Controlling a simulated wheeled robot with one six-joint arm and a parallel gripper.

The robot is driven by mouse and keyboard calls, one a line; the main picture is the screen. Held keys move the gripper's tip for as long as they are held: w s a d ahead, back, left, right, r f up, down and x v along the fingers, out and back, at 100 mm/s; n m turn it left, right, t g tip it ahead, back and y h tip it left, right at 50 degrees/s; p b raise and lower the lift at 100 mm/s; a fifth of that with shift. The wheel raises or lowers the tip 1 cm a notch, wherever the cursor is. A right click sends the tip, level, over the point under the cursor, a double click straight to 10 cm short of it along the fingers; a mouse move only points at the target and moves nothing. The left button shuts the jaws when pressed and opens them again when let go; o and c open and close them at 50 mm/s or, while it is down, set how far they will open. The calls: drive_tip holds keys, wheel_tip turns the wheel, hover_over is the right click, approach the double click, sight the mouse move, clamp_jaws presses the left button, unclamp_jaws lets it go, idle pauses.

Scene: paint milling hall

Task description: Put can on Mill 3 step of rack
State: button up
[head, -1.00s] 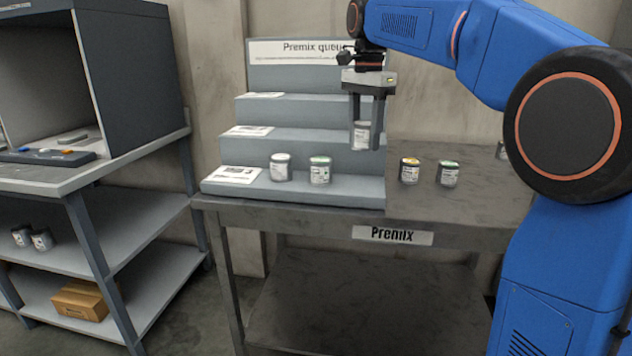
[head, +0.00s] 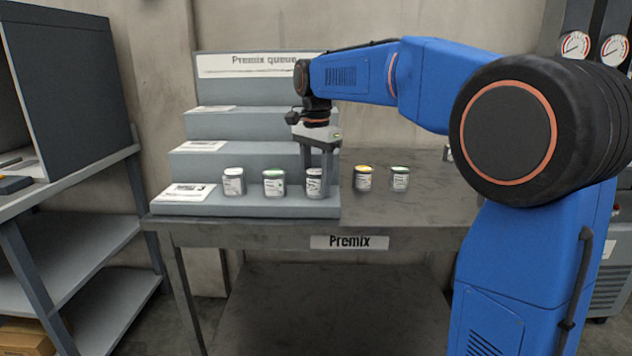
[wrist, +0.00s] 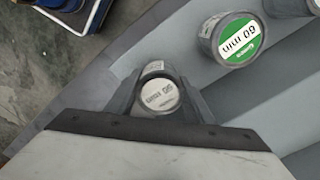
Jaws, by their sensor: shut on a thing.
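My gripper (head: 317,172) is shut on a white-lidded can (head: 314,184), upright at the right end of the rack's lowest step. The can is on that step or just above it; I cannot tell which. The wrist view shows its white lid (wrist: 158,96) between the fingers. The grey stepped rack (head: 230,130) has the sign "Premix queue". A white-lidded can (head: 233,182) and a green-lidded can (head: 274,183) stand left of the held can; the wrist view reads "60 min" on the green lid (wrist: 240,38).
A yellow-lidded can (head: 363,178) and another green-lidded can (head: 400,178) stand on the Premix table (head: 430,200), right of the rack. The upper steps are clear apart from paper labels. A shelf unit (head: 80,250) stands at left.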

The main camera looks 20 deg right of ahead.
sight(316, 171)
drive_tip(key=o, duration=1.2)
drive_tip(key=shift+f, duration=0.1)
drive_tip(key=shift+c, duration=0.2)
wheel_tip(316, 171, up, 12)
drive_tip(key=shift+r, duration=0.15)
drive_tip(key=s+d+f+n+t, duration=0.1)
drive_tip(key=s+d+f+n, duration=0.15)
drive_tip(key=s+f, duration=0.45)
drive_tip(key=s+d+f+n+t, duration=0.15)
drive_tip(key=s+f+n, duration=0.25)
drive_tip(key=s, duration=0.7)
drive_tip(key=s+d+f+n+t, duration=0.2)
drive_tip(key=s+f+n, duration=0.4)
drive_tip(key=s+f, duration=0.9)
wheel_tip(316, 171, down, 3)
drive_tip(key=shift+s+d+f, duration=0.2)
drive_tip(key=shift+d, duration=0.3)
